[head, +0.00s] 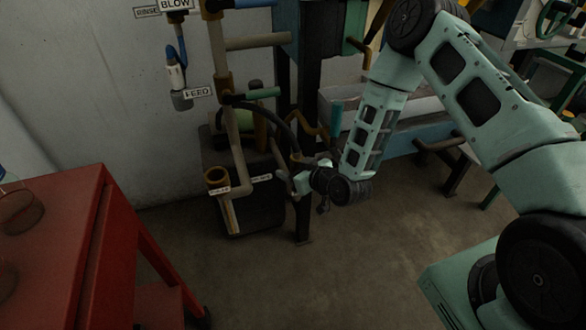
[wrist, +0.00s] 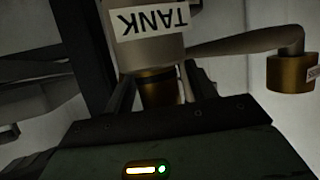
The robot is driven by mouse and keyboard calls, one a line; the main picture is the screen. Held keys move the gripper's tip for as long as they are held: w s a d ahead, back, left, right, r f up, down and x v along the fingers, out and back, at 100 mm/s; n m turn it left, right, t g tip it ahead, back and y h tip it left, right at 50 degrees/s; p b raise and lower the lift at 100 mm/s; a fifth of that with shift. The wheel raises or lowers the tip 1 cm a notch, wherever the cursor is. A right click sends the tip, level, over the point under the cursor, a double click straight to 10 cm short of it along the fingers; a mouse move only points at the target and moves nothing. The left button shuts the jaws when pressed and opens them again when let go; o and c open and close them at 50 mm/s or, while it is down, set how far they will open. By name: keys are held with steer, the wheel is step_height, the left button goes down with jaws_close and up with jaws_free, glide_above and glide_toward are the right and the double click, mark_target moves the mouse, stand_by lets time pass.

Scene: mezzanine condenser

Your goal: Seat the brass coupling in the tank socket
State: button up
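My gripper (head: 300,176) is low beside the pipework in the head view, near the lower end of a dark hose. In the wrist view its two dark fingers (wrist: 160,88) stand on either side of a brass piece (wrist: 160,90). This piece lies directly against a grey cylinder with an upside-down TANK label (wrist: 150,20). I cannot tell whether the brass piece is the coupling or part of the socket, nor whether the fingers touch it. In the head view the same spot is too small and dark to make out.
A brass socket with a label (head: 217,178) stands left of my gripper; a brass fitting on a bent pipe also shows in the wrist view (wrist: 290,74). A dark box (head: 250,212) is behind the pipes. A red cart (head: 55,225) stands at left. The floor in front is clear.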

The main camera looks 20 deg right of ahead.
steer(key=shift+r, duration=0.25)
steer(key=v, duration=1.2)
steer(key=s+a+r+n+g, duration=0.3)
steer(key=s+a+r+g, duration=0.35)
steer(key=a+r, duration=0.2)
steer(key=s+r+g+h, duration=0.2)
steer(key=s+r, duration=0.3)
steer(key=s, duration=0.3)
steer(key=s+a+r+g+h, duration=0.1)
steer(key=s+r+g, duration=0.3)
steer(key=s, duration=0.5)
steer(key=shift+r+h, duration=0.7)
steer(key=shift+r, duration=0.05)
